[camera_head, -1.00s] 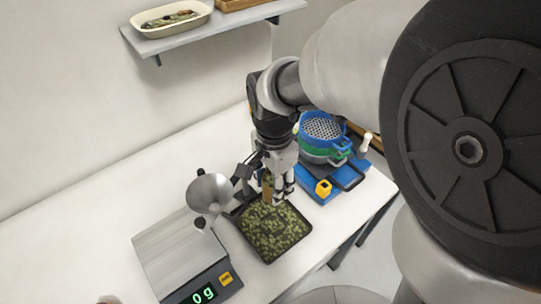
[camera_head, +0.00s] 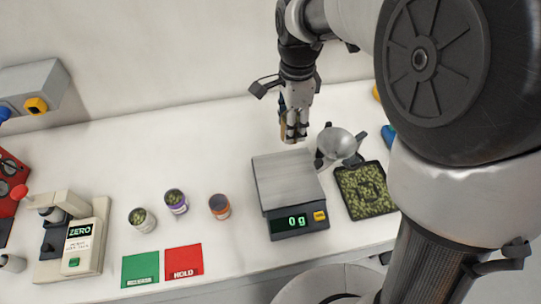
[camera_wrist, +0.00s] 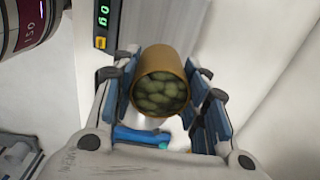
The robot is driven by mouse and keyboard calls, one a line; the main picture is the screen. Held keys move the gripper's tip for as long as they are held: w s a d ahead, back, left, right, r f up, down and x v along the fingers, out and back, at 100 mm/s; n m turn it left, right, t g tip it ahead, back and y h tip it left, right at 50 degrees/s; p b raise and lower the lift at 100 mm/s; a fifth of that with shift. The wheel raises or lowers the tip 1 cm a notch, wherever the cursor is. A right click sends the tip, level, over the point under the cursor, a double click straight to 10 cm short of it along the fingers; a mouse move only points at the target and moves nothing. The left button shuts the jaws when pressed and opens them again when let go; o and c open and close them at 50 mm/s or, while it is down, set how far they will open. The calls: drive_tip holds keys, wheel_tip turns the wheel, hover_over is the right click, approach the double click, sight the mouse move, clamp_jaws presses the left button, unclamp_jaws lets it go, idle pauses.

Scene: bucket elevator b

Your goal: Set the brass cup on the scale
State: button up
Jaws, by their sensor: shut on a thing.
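My gripper (camera_head: 295,132) is shut on the brass cup (camera_head: 283,131), which it holds behind the scale's rear edge in the head view. In the wrist view the cup (camera_wrist: 165,60) sits between the blue-padded fingers (camera_wrist: 165,112), its mouth facing the camera and showing green pellets inside. The scale (camera_head: 287,178) has a bare flat metal plate, and its display (camera_head: 290,222) reads 0 g. Part of the scale's display (camera_wrist: 104,15) also shows in the wrist view. The cup is apart from the plate.
A black tray of green pellets (camera_head: 365,190) lies right of the scale, with a silver bowl-shaped thing (camera_head: 340,143) behind it. Small filled jars (camera_head: 176,201), a green card (camera_head: 140,269), a red card (camera_head: 184,262) and a ZERO device (camera_head: 80,240) stand left. The counter behind the jars is clear.

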wheel_tip(320, 180, down, 20)
drive_tip(key=b, duration=0.4)
drive_tip(key=shift+w+d+r+b, duration=0.15)
drive_tip(key=shift+r+b, duration=0.1)
drive_tip(key=shift+b, duration=0.15)
drive_tip(key=shift+f, duration=0.1)
drive_tip(key=o, duration=1.2)
wheel_tip(320, 180, up, 12)
drive_tip(key=p, duration=0.3)
drive_tip(key=shift+r, duration=0.2)
drive_tip(key=s+d+r+n+t, duration=0.2)
drive_tip(key=s+d+r+n, duration=0.6)
drive_tip(key=r, duration=0.3)
drive_tip(key=s+d+n+t, duration=0.1)
drive_tip(key=s+n, duration=0.1)
drive_tip(key=s, duration=0.2)
drive_tip(key=s+d+r+n, duration=0.1)
drive_tip(key=s+d+n, duration=0.1)
drive_tip(key=s, duration=0.2)
drive_tip(key=s+d+r+n+t, duration=0.1)
drive_tip(key=s+n, duration=0.1)
drive_tip(key=s, duration=0.3)
drive_tip(key=shift+s+d+r+n+t, duration=0.1)
drive_tip(key=shift+d+r+n+t, duration=0.05)
drive_tip(key=shift+d+n+t, duration=0.2)
